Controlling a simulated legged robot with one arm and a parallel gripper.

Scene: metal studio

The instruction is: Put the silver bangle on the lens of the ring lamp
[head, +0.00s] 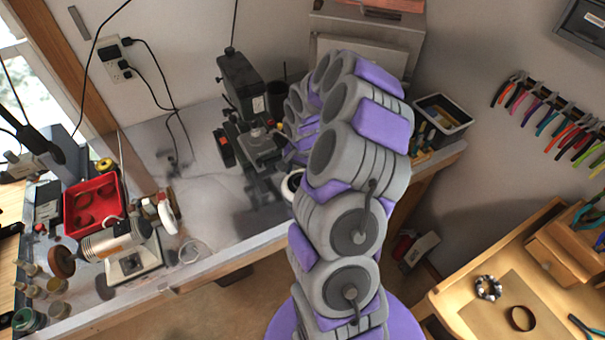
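A thin pale ring (188,262), which looks like the silver bangle, lies flat on the grey bench, right of the polishing motor. A white ring-shaped thing (289,187) shows at the left edge of my arm, over the bench. It may be the ring lamp, but my arm hides part of it and I cannot tell. My arm reaches up and away through the middle of the picture. Its links hide my gripper, so I cannot see its fingers or anything in them.
The polishing motor (125,245) and a red tray (92,203) stand on the left of the bench (215,240). A dark machine (245,95) stands at the back. A wooden workbench (460,292) at right holds a beaded bracelet (488,288) and a brown ring (522,318).

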